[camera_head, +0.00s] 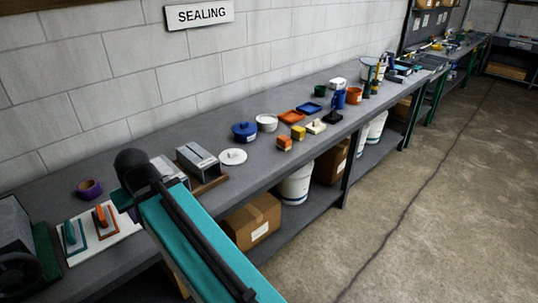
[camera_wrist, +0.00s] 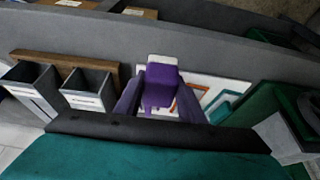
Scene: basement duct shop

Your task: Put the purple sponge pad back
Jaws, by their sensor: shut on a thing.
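My gripper (camera_wrist: 161,103) is shut on the purple sponge pad (camera_wrist: 162,76), which shows between the two fingers in the wrist view. Below the pad in that view lies a white board (camera_wrist: 235,86) with an orange outlined piece (camera_wrist: 193,96) and a teal one (camera_wrist: 222,104). The pad and fingers cover part of the board, and I cannot tell whether the pad touches it. In the head view the white board (camera_head: 122,232) lies on the bench with the orange piece (camera_head: 102,217) and teal piece (camera_head: 70,233).
Two grey open bins (camera_wrist: 88,88) stand on a wooden base left of the board in the wrist view. A purple roll (camera_head: 89,188) lies behind the board on the grey bench (camera_head: 140,155). A dark green-based machine (camera_head: 25,240) stands at left. Lids, pots and trays fill the bench farther right.

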